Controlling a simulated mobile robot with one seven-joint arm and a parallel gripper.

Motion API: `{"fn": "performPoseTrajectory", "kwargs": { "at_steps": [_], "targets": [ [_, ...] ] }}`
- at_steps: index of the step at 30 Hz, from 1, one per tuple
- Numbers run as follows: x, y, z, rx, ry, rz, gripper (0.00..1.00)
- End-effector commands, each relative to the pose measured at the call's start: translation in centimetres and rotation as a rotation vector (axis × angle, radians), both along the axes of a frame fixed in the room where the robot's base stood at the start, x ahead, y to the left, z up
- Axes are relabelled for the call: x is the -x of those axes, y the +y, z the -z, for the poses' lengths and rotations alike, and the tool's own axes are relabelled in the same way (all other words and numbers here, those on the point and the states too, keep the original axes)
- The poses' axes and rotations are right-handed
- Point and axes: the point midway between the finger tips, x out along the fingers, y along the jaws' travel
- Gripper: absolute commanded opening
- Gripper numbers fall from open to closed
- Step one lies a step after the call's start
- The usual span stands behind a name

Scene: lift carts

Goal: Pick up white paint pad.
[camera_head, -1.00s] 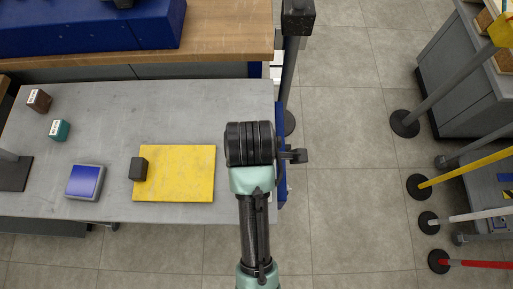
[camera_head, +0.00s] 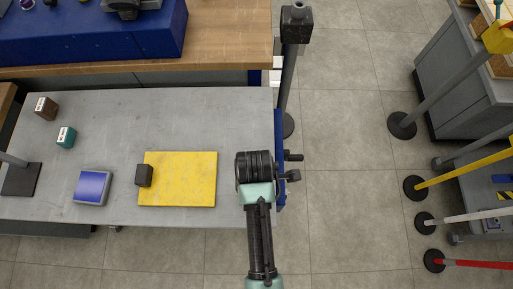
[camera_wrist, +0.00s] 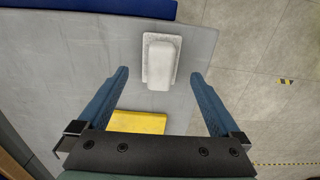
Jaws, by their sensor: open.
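The white paint pad (camera_wrist: 161,60) shows in the wrist view, lying on the grey table near its edge, with a raised block on a flat base. It lies between and slightly beyond the fingertips of my gripper (camera_wrist: 159,75), which is open and empty, apart from the pad. In the head view, my gripper (camera_head: 293,166) is at the table's right edge, and the pad is not visible there, seemingly hidden by my arm.
A yellow board (camera_head: 180,185) lies on the grey table (camera_head: 110,130), with a black block (camera_head: 144,175) at its left edge. A blue-topped device (camera_head: 92,186), a teal box (camera_head: 66,137) and a brown box (camera_head: 46,108) stand farther left. A post (camera_head: 288,80) stands beyond the table's right edge.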

Motion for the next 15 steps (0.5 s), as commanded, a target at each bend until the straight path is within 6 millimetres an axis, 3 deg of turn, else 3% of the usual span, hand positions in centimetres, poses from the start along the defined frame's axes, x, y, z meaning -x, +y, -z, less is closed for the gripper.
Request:
{"fn": "performPoseTrajectory", "kwargs": {
  "at_steps": [6, 15],
  "targets": [
    [0.1, -0.4, 3.1, 0.0, 0.004, 0.0, 1.0],
    [0.1, -0.4, 3.9, 0.0, 0.0, 0.0, 1.0]
  ]
}}
